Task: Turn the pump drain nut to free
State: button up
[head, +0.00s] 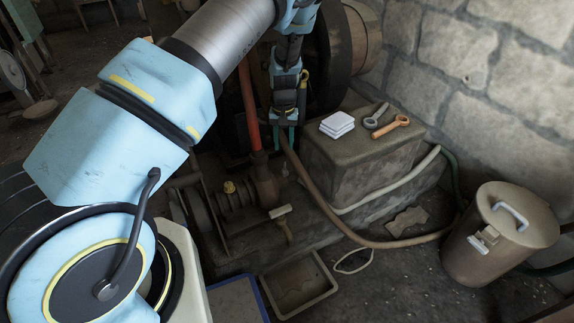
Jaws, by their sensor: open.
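The pump (262,186) is a dark, rusty body low on the stone base, in the middle of the head view. A small yellow fitting (229,187) sits on its left part, and a tan bar-shaped handle (280,212) stands at its front. I cannot tell for sure which part is the drain nut. My gripper (284,141) points down above the pump and a little right of the red pipe. Its fingers are open, and I see nothing between them. It is apart from the yellow fitting and the tan handle.
A red pipe (249,105) and a brown hose (333,222) run close by. A shallow tray (328,272) and a lidded bin (485,262) stand on the floor.

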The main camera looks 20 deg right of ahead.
aim_at(284, 170)
notch_tip(284, 170, down, 11)
jog(key=shift+r+b, duration=0.2)
jog(key=shift+b, duration=0.35)
grip_shut()
dwell(0.3)
